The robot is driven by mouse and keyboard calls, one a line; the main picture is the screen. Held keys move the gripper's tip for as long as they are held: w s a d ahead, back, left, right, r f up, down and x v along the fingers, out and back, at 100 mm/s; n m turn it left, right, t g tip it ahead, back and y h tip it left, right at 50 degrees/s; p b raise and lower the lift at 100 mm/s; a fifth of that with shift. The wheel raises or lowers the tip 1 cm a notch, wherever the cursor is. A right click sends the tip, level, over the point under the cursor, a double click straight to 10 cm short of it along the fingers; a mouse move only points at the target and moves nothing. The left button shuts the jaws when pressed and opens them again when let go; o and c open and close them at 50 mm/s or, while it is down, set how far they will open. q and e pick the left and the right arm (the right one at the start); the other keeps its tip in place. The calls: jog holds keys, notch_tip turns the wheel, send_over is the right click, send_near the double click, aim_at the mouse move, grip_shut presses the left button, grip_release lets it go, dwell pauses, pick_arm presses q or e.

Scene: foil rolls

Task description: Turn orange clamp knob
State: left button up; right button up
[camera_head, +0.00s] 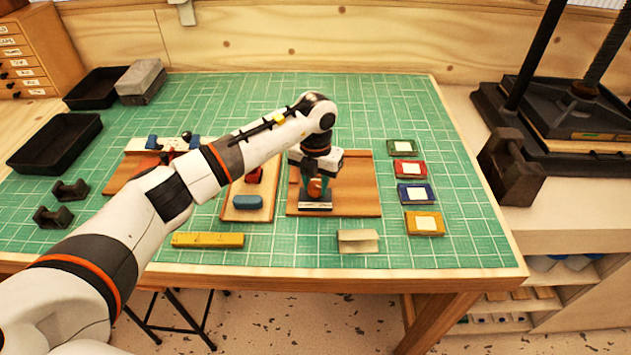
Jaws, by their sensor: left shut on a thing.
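The orange clamp knob (315,187) shows on a fixture on the wooden board (356,183) in the middle of the green-matted table. My left gripper (315,182) is above this board, pointing down, and is shut on the orange knob. The fingers and wrist hide part of the knob and of the clamp behind it. A pale metal bar (315,206) lies at the front of the fixture, just below the knob. My right gripper is not in view.
A yellow bar (207,240) and a folded card (358,241) lie in front. Green, red, blue and yellow framed cards line the right. Black trays (55,143) stand at left.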

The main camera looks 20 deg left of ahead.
pick_arm(q)
jog(key=shift+f+m+b, duration=0.15)
jog(key=shift+m+b, duration=0.75)
jog(key=shift+b, duration=0.25)
jog(key=m+b, duration=0.3)
jog(key=shift+m, duration=0.3)
jog(key=m+b, duration=0.4)
jog(key=m, duration=0.1)
jog(key=shift+b, duration=0.3)
jog(key=m+b, duration=0.1)
jog(key=m, duration=0.2)
jog(key=m+b, duration=0.2)
jog(key=m, duration=0.1)
jog(key=shift+m, duration=0.4)
jog(key=m+b, duration=0.1)
jog(key=m, duration=0.2)
jog(key=shift+r, duration=0.2)
jog(key=shift+m, duration=1.7)
